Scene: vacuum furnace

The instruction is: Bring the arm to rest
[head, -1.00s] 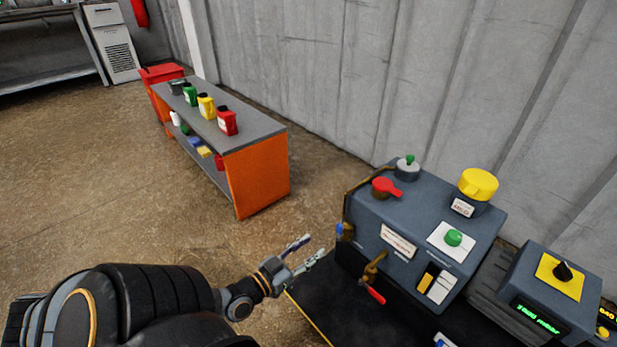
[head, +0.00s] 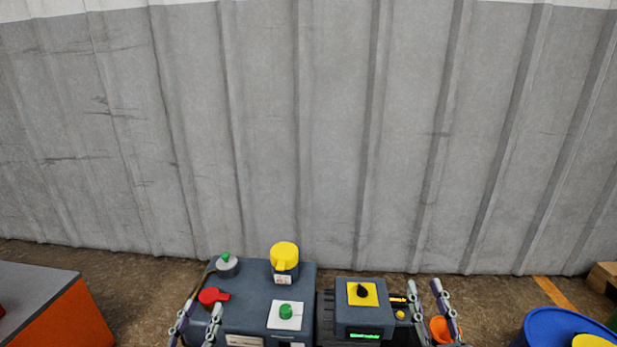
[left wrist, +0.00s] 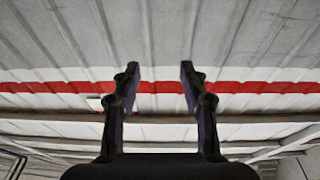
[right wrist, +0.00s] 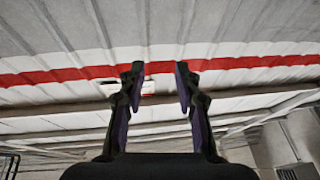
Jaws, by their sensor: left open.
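My left gripper (head: 199,322) points upward at the bottom of the head view, in front of the left side of the grey control box (head: 255,303). Its two fingers are apart with nothing between them, as the left wrist view (left wrist: 160,75) also shows. My right gripper (head: 436,290) points upward to the right of the small dial box (head: 363,315). Its fingers are apart and empty in the right wrist view (right wrist: 160,75). Both wrist views look up at the wall and ceiling. My arms below the grippers are out of the head view.
The control box carries a red handle (head: 212,297), a yellow knob (head: 284,256) and a green button (head: 286,308). An orange-sided bench (head: 65,318) stands at left. A blue barrel (head: 562,328) stands at right, and an orange container (head: 441,329) shows behind my right gripper. A corrugated wall (head: 330,130) closes the back.

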